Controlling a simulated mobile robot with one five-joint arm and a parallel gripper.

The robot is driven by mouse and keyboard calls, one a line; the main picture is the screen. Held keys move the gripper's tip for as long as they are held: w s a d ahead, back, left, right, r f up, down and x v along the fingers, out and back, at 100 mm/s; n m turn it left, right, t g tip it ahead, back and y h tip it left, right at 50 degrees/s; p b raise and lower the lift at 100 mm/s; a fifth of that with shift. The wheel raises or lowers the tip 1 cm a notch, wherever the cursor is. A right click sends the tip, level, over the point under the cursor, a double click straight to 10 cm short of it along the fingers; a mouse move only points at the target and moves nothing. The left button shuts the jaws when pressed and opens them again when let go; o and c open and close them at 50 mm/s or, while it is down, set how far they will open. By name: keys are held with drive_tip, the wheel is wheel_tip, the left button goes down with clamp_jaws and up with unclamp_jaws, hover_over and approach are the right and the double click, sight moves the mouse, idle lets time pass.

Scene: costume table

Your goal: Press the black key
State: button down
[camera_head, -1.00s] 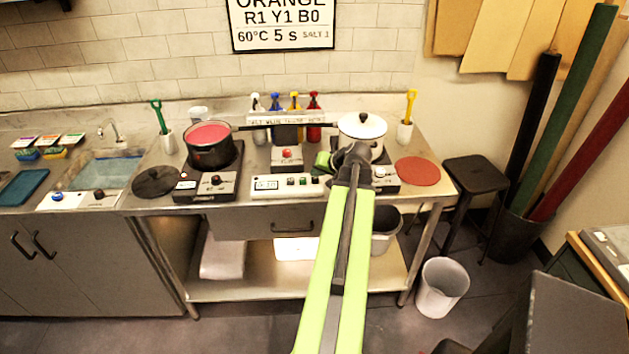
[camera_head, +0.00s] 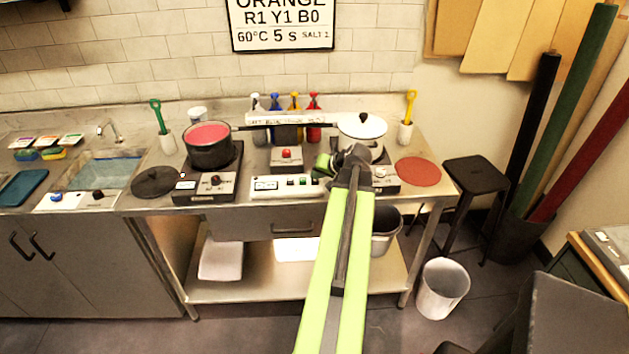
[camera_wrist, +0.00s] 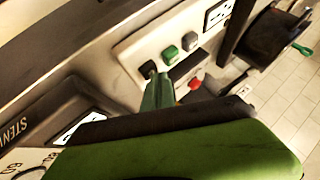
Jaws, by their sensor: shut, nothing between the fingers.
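The black key (camera_wrist: 148,69) is at the near end of a row of keys on a pale control panel (camera_wrist: 128,50) in the wrist view. A green key (camera_wrist: 170,54) and a whitish key (camera_wrist: 189,41) sit beside it. My gripper (camera_wrist: 154,84) is shut and empty, with its green fingertips right at the black key and partly covering it. I cannot tell whether the key is pushed in. In the head view the panel (camera_head: 262,195) stands at the table's front, and my gripper (camera_head: 321,171) is at its right end.
A pot of red liquid (camera_head: 209,149) on a left hotplate and a white lidded pot (camera_head: 362,131) on the right flank the panel. A box with a red button (camera_head: 286,155) stands just behind it. Coloured bottles (camera_head: 313,116) line the back.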

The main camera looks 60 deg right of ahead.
sight(317, 181)
drive_tip(key=shift+r+p, duration=0.8)
drive_tip(key=shift+r, duration=0.05)
wheel_tip(317, 181, up, 5)
drive_tip(key=p, duration=0.5)
idle(0.3)
